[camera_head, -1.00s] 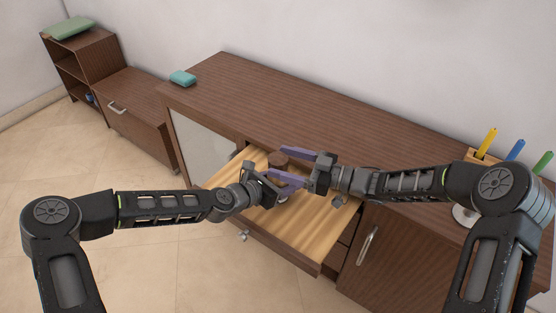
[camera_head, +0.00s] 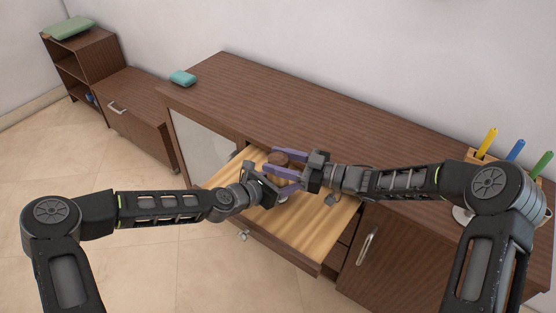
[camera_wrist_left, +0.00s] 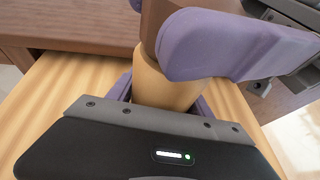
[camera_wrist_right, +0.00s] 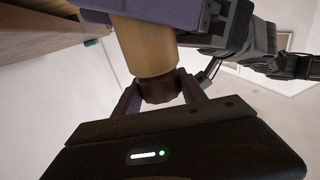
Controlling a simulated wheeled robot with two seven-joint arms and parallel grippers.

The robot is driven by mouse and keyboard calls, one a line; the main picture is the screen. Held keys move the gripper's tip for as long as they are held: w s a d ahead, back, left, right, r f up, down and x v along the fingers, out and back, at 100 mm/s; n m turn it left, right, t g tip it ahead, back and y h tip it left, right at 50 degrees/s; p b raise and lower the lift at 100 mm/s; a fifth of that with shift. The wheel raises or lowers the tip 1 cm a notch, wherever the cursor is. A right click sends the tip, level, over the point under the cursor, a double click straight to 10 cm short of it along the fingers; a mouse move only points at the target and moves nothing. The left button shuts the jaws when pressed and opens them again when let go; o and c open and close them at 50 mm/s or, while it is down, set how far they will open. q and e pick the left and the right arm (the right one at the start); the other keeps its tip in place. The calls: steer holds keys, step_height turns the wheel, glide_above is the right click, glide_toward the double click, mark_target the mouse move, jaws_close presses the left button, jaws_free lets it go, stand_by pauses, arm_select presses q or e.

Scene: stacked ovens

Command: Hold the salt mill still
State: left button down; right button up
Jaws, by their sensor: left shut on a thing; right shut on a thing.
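The salt mill (camera_head: 278,157) stands over the open drawer, with a dark brown top and a light wooden body. My left gripper (camera_head: 281,181) is shut on its light body, which shows between the purple fingers in the left wrist view (camera_wrist_left: 165,88). My right gripper (camera_head: 284,162) is shut around the brown top, which shows between its fingers in the right wrist view (camera_wrist_right: 160,90). The mill's lower end is mostly hidden behind my left gripper in the head view.
The open drawer (camera_head: 304,240) has a bare light wooden floor around the grippers. A holder with coloured sticks (camera_head: 487,143) stands at the right, near my right arm.

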steer(key=c, duration=0.4)
steer(key=shift+c, duration=0.2)
steer(key=shift+r+m+t, duration=0.1)
steer(key=shift+m+t, duration=0.2)
steer(key=shift+t, duration=0.2)
steer(key=shift+m+t+h, duration=0.8)
steer(key=shift+t, duration=0.3)
steer(key=m+t+h, duration=0.2)
steer(key=t+h, duration=0.1)
steer(key=m+t+h, duration=0.1)
steer(key=m, duration=0.1)
steer(key=shift+s+a+t, duration=0.1)
steer(key=shift+a+t, duration=0.15)
steer(key=shift+t, duration=0.15)
steer(key=m+t+h, duration=0.2)
steer(key=m+h, duration=0.1)
steer(key=h, duration=0.1)
steer(key=shift+d+m+t+h, duration=0.1)
steer(key=shift+m+t+h, duration=0.4)
steer(key=shift+m+h, duration=0.65)
steer(key=shift+r+n+h, duration=0.1)
steer(key=shift+n+h, duration=0.15)
steer(key=shift+h, duration=0.2)
